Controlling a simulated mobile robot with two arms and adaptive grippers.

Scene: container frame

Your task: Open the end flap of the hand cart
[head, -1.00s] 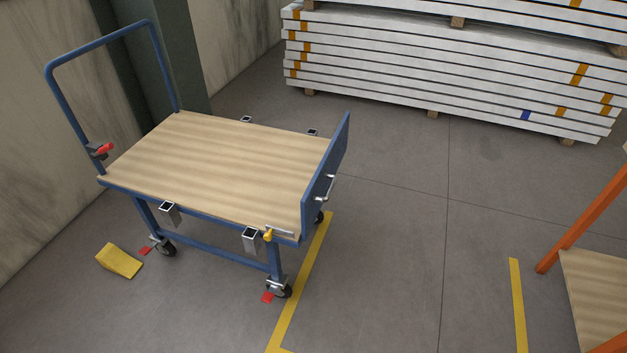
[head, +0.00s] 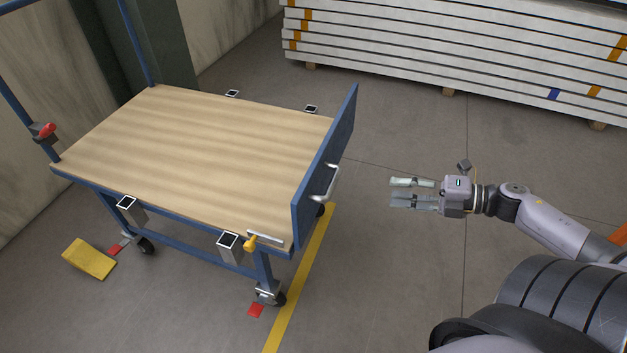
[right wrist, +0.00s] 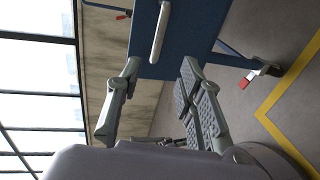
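The hand cart has a wooden deck (head: 200,155) and a blue end flap (head: 325,170) standing upright at its right end. A silver bar handle (head: 328,183) is on the flap's outer face. A yellow-tipped latch (head: 250,242) with a metal bar sits at the near corner beside the flap. My right gripper (head: 393,191) is open and empty, to the right of the handle and apart from it. In the right wrist view the flap (right wrist: 190,35) and handle (right wrist: 159,32) lie beyond the open fingers (right wrist: 160,75). My left gripper is not in view.
A yellow wedge (head: 89,258) lies on the floor left of the cart. The wheels have red pedals (head: 255,310). Stacked white panels (head: 450,50) stand at the back. Floor right of the flap is clear, with a yellow line (head: 300,280).

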